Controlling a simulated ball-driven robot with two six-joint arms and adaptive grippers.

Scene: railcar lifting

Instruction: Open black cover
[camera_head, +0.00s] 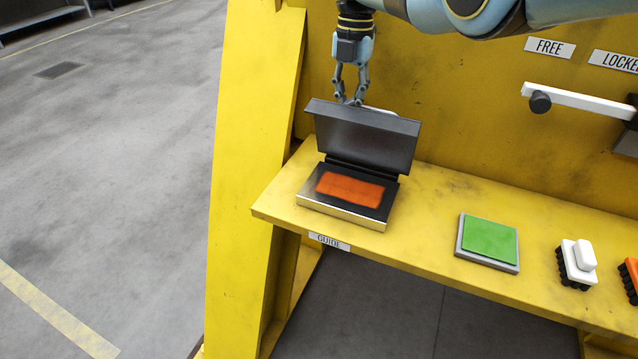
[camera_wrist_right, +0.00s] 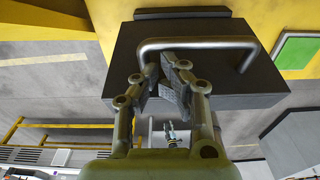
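The black cover (camera_head: 366,140) stands raised on its hinge at the back of a metal-edged box (camera_head: 342,211) on the yellow shelf. The orange pad (camera_head: 350,189) inside is exposed. My right gripper (camera_head: 349,102) is behind the cover's upper edge. In the right wrist view its fingertips (camera_wrist_right: 160,72) are close together beside the left end of the cover's handle (camera_wrist_right: 198,43). Whether they grip it is unclear. A small two-pronged shape, probably my left gripper (camera_wrist_right: 170,128), shows low in that view, too small to read.
A green pad (camera_head: 488,239) lies right of the box, then a white block (camera_head: 580,255) on black bristles and an orange item (camera_head: 633,273) at the edge. A white lever (camera_head: 580,102) is on the yellow wall. The shelf (camera_head: 425,220) between box and green pad is clear.

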